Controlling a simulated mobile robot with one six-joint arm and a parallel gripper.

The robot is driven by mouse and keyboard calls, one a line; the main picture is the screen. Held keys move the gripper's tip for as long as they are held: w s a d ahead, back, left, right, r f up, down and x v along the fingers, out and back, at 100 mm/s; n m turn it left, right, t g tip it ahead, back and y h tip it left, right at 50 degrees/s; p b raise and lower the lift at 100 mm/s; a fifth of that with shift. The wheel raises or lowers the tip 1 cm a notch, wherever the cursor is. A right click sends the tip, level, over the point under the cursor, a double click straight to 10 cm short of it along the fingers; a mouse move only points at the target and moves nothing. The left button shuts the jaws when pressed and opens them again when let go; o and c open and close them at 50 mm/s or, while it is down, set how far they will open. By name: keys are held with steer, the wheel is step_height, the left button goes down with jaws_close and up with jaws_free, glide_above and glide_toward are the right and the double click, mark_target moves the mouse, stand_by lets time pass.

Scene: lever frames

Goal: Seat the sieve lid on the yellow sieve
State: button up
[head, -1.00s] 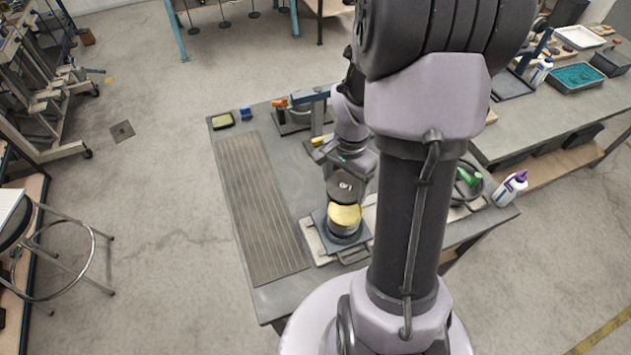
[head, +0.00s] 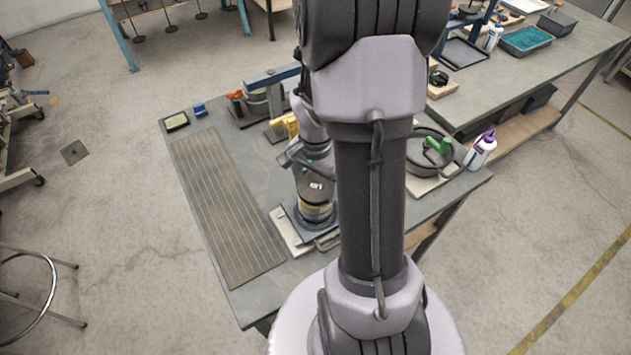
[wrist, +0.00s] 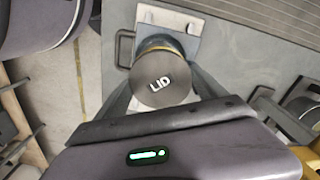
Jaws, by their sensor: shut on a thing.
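The sieve lid (head: 316,187) is a dark grey disc marked "LID"; it also shows face-on in the wrist view (wrist: 163,88). My gripper (wrist: 163,76) is shut on it, with one finger on each side. The yellow sieve (head: 318,207) is directly below the lid in the head view, showing only as a thin yellow band above a dark stack. In the wrist view a yellow rim shows just past the lid's far edge. The lid looks level and very close over the sieve; I cannot tell whether they touch. The lid hides the sieve's top.
The stack stands on a blue-grey base (head: 295,214) over a pale board (head: 287,236). A ribbed dark mat (head: 222,205) lies to the left. Behind are a blue-topped clamp fixture (head: 270,77) and a yellow object (head: 290,123). A white bottle (head: 480,150) stands at right.

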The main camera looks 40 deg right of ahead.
steer(key=shift+f+b, duration=0.35)
stand_by(0.5)
steer(key=o, duration=1.5)
steer(key=shift+c, duration=0.2)
step_height(320, 180, up, 18)
steer(key=p, duration=0.4)
steer(key=shift+f+p, duration=0.25)
steer(key=shift+p, duration=0.1)
